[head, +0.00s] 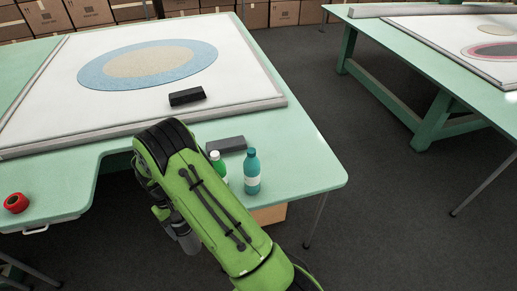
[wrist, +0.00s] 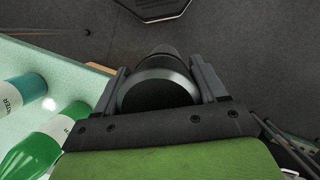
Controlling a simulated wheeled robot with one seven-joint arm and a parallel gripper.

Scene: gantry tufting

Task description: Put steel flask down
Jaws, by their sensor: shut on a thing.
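The steel flask (wrist: 158,92) is a dark grey cylinder, seen end-on in the wrist view. My gripper (wrist: 160,88) is shut on it, with one finger on each side. In the head view the flask (head: 187,238) shows as a grey cylinder left of my green arm, off the table's front edge with floor behind it. My arm hides most of my gripper there. The mint-green table (head: 310,165) lies beyond and to the right of the flask; it is at the left in the wrist view.
A teal bottle (head: 252,172) and a green bottle with white cap (head: 217,165) stand near the table's front right, close to my arm. A grey block (head: 226,144) lies behind them. A black block (head: 187,96) lies on the white frame. Red tape (head: 16,203) sits left.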

